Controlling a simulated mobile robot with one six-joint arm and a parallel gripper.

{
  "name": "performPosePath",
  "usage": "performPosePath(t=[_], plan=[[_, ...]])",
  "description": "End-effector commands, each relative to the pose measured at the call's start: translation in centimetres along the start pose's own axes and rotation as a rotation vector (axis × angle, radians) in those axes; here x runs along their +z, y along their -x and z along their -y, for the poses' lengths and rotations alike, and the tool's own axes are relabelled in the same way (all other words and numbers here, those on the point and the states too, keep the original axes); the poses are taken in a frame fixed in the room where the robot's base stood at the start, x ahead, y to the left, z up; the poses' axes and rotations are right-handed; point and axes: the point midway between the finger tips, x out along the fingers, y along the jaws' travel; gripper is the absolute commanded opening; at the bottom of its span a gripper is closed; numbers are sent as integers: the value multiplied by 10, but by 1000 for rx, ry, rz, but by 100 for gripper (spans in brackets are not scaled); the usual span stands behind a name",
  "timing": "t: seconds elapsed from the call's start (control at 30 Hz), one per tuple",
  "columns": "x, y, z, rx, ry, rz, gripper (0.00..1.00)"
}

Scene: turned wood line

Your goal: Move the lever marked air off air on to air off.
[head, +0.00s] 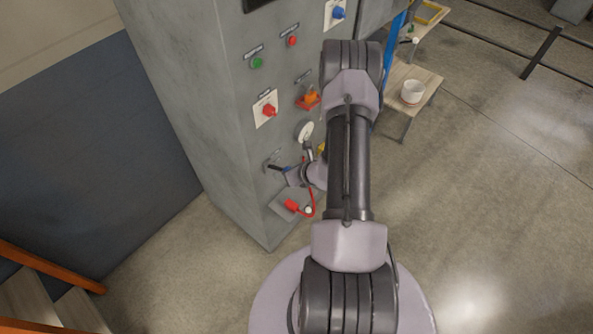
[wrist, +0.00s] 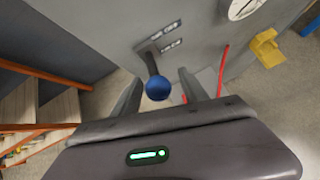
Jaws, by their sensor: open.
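The lever (wrist: 152,63) is a dark arm with a blue ball knob (wrist: 157,88), standing out from the grey cabinet face in the wrist view. Small label plates (wrist: 172,44) sit beside its pivot; their text is too small to read. My gripper (wrist: 160,78) is open, with one finger on each side of the blue knob and a visible gap to both. In the head view the lever (head: 276,168) shows low on the cabinet, with my gripper (head: 296,177) close to it and partly hidden by my arm.
The grey cabinet (head: 190,80) also carries a red knob (head: 269,110), an orange switch (head: 310,97), buttons and a round gauge (wrist: 244,6). A red hose (wrist: 223,68) and a yellow handle (wrist: 266,48) are right of the lever. Orange rails (wrist: 45,73) stand left.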

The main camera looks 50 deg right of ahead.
Motion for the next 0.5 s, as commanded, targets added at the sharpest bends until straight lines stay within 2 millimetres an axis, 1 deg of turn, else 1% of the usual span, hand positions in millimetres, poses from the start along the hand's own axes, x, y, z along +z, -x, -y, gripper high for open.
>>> performPosePath(t=[0.03, 0.17, 0.3, 0.4, 0.5], plan=[[2, 12, 1, -2, -3, 0, 52], [2, 49, 1, -3, -3, 1, 52], [3, 92, 1, -4, -3, 2, 52], [3, 121, 1, -5, -4, 2, 52], [2, 142, 1, -3, -2, 2, 52]])
